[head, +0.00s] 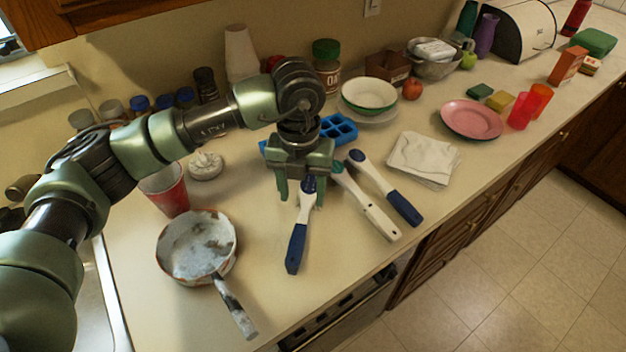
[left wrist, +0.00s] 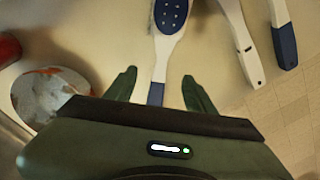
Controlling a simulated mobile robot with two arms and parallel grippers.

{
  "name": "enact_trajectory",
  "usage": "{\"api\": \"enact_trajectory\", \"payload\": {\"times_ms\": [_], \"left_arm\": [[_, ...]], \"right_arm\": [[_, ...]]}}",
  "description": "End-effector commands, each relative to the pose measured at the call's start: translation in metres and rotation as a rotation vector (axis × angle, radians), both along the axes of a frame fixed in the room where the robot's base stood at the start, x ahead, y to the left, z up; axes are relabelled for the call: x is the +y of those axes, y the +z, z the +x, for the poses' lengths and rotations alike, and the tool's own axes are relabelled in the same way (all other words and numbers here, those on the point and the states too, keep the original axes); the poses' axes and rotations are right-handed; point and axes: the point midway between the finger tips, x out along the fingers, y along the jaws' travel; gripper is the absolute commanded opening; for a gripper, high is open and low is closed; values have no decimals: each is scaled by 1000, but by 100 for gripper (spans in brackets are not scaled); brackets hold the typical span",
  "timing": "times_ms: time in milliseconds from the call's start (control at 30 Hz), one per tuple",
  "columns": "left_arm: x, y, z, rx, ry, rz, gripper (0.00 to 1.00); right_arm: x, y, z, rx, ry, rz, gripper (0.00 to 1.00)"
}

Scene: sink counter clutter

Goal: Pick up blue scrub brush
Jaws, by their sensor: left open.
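Two blue-and-white brushes lie on the counter. One brush (head: 297,248) has a blue handle, white neck and blue head; the other (head: 403,207) lies farther right, and I cannot tell which one the task names. My left gripper (head: 301,192) is open, pointing down over the head end of the left brush. In the left wrist view, that brush (left wrist: 165,48) runs between the open fingers (left wrist: 159,78), with no visible contact on either side. The right brush also shows at the top right (left wrist: 284,42). My right gripper is not in view.
A white-and-green brush (head: 368,208) lies between the two blue ones. A worn pan (head: 197,247) and red cup (head: 164,190) stand left. A blue tray (head: 339,130) is behind the gripper and a folded cloth (head: 423,158) lies right. The counter's front edge is close.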

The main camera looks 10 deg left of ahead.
Motion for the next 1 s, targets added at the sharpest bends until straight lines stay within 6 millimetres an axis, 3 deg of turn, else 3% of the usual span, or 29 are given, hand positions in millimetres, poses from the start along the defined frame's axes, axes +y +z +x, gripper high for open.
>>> {"api": "enact_trajectory", "payload": {"times_ms": [400, 600, 867, 1000], "left_arm": [[-1, -45, 6, 2, 3, 9, 54], [-1, -72, 8, 1, 1, 7, 54], [-2, -76, 8, -2, 0, 6, 54], [-2, -76, 8, -2, 0, 5, 18]], "right_arm": [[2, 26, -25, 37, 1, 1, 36], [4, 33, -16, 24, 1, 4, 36], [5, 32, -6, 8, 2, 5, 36], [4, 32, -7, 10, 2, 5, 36]]}}
